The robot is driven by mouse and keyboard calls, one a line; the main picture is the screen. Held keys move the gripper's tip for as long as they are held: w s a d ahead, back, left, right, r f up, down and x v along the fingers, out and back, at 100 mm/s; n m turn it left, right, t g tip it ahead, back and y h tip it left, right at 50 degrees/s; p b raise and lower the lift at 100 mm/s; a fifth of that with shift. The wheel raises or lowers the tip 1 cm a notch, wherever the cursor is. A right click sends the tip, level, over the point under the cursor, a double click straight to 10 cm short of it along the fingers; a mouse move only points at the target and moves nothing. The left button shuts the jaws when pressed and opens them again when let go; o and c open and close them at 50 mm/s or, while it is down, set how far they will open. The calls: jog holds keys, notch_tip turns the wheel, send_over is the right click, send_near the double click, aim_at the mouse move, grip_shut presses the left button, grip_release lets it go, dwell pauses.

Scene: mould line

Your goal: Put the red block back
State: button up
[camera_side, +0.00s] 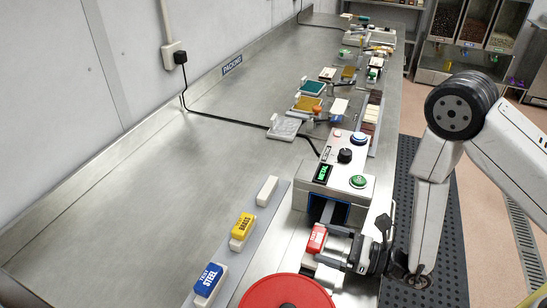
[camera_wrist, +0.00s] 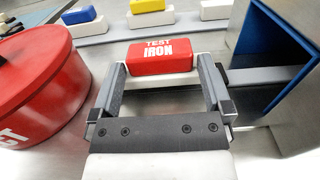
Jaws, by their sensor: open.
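The red block (camera_side: 316,238), marked TEST IRON, has a white lower part and lies by the mouth of the metal detector (camera_side: 335,185). In the wrist view the red block (camera_wrist: 160,57) shows at the far end of my gripper, between the finger tips. My gripper (camera_side: 332,248) is open, with a finger on either side of the block; I cannot tell whether they touch it. A grey strip (camera_side: 232,258) on the bench holds the yellow brass block (camera_side: 243,227), the blue steel block (camera_side: 208,282) and a white block (camera_side: 267,191).
A round red bin (camera_side: 287,292) stands close in front, and at left in the wrist view (camera_wrist: 38,75). The detector's blue-edged opening (camera_wrist: 277,50) is close at right there. The bench (camera_side: 130,215) left of the strip is clear. Moulds and tools (camera_side: 310,104) lie further back.

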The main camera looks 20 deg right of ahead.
jog(key=v, duration=0.9)
jog(key=shift+r, duration=0.1)
dwell(0.5)
